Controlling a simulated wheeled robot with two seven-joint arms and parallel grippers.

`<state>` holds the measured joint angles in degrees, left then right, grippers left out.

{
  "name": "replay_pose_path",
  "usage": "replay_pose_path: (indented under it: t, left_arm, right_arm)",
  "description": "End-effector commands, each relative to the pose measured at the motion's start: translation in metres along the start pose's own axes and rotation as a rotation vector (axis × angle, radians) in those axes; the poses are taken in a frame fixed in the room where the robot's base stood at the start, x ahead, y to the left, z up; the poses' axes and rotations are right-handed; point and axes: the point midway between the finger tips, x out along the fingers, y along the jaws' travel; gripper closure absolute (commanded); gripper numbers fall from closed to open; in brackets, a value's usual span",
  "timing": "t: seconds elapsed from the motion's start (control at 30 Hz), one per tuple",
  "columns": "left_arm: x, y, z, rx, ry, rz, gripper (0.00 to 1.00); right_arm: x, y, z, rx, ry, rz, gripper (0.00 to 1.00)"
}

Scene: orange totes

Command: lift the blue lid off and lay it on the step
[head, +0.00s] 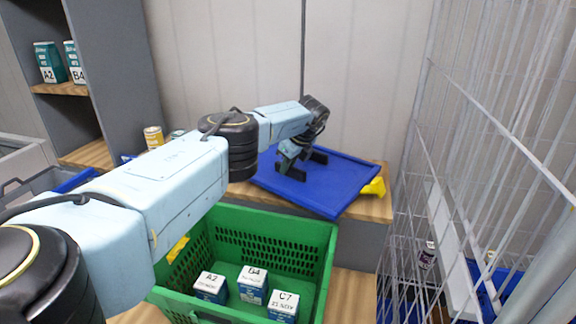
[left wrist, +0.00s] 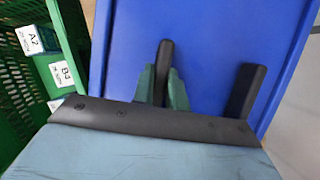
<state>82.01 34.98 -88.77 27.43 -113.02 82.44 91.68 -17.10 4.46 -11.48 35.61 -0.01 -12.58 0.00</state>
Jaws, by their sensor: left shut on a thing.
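The blue lid (head: 335,185) is clear of the green crate (head: 275,218), over the wooden step (head: 375,207) behind it. Its near corner reaches past the step's front edge; I cannot tell whether it touches the step. Two black bars stand up from the lid. My left gripper (head: 287,162) is shut on one of them; the wrist view shows its green fingers (left wrist: 163,88) on either side of that bar, with the lid (left wrist: 215,35) filling the view's middle. The other black bar (left wrist: 246,92) is free. My right gripper is not in view.
The open crate holds boxes marked A2 (head: 211,287), B4 (head: 253,285) and C7 (head: 284,306). A yellow clip (head: 375,187) shows at the lid's right edge. A white wire cage (head: 500,130) stands on the right.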

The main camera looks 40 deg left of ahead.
Motion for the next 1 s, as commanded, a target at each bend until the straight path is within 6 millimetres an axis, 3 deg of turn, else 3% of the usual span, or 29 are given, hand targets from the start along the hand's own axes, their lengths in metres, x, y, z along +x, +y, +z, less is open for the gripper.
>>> replay_pose_path:
  t: [0.53,0.57,0.73,1.0]
  left_arm:
    - [0.0085,-0.0002,-0.0036,0.0,0.0,-0.001,1.0]
    - [0.0086,-0.0002,-0.0036,-0.001,0.0,-0.001,0.84]
    - [0.0081,-0.0002,-0.0034,0.0,0.0,-0.001,0.62]
    - [0.0086,0.0003,-0.0038,0.001,0.0,0.001,0.6]
  right_arm:
    - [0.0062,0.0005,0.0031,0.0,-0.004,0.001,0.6]
    - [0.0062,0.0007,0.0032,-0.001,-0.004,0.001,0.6]
    - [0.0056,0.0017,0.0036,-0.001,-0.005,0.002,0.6]
    - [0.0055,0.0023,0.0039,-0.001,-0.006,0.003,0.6]
